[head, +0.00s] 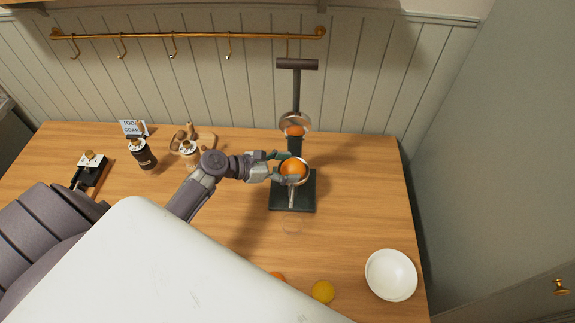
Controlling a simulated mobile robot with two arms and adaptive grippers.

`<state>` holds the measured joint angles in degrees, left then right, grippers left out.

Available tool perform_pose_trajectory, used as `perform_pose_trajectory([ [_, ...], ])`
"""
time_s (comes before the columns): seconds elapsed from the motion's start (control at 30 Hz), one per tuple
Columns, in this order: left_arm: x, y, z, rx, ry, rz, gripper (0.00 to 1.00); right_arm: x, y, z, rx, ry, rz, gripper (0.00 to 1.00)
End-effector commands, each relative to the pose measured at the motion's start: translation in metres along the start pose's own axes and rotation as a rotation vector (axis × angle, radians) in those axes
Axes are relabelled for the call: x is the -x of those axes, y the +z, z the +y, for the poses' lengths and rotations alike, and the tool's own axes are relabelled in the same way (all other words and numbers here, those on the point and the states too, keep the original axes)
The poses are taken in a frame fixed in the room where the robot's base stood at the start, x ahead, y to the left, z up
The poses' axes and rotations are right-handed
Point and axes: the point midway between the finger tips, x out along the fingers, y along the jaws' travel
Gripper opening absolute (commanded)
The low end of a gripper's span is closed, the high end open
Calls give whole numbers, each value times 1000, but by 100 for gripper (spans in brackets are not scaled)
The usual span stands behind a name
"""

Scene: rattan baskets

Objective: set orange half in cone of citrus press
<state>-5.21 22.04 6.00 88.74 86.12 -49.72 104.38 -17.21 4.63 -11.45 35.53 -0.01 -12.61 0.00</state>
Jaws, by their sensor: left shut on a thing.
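The citrus press stands at the back of the wooden table, with a dark base (307,192), an upright post and a raised lever (297,80). Its round metal cone (305,162) sits above the base. My left gripper (287,167) reaches in from the left and is shut on the orange half (294,170). The orange half is at the cone, and I cannot tell whether it rests in it. Another orange thing (295,131) shows higher up, under the press's upper metal part. My right gripper is not in view.
A white bowl (391,275) stands at the front right. A yellow fruit (322,291) and part of an orange one (278,276) lie near the front. A dark bottle (142,154), a pale bottle (189,153) and a small sign (133,128) stand at the back left. The table right of the press is clear.

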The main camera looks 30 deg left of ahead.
Motion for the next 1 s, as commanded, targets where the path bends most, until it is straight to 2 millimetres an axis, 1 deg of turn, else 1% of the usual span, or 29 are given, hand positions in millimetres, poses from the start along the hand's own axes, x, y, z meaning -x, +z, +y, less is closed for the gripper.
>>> perform_pose_trajectory([
  [0.37,-1,-4,0,1,-1,1,34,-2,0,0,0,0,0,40],
  [0.4,-1,-4,-1,1,-1,2,73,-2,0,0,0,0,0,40],
  [0.47,-2,-4,-1,1,-1,2,83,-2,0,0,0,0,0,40],
  [0.5,-2,-4,-1,1,-1,2,90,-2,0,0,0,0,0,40],
  [0.57,-2,-4,-1,1,-2,3,99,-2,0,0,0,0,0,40],
  [0.87,-1,-4,0,1,-1,1,99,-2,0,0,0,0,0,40],
  [1.0,5,-4,0,1,0,2,99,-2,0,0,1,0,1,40],
])
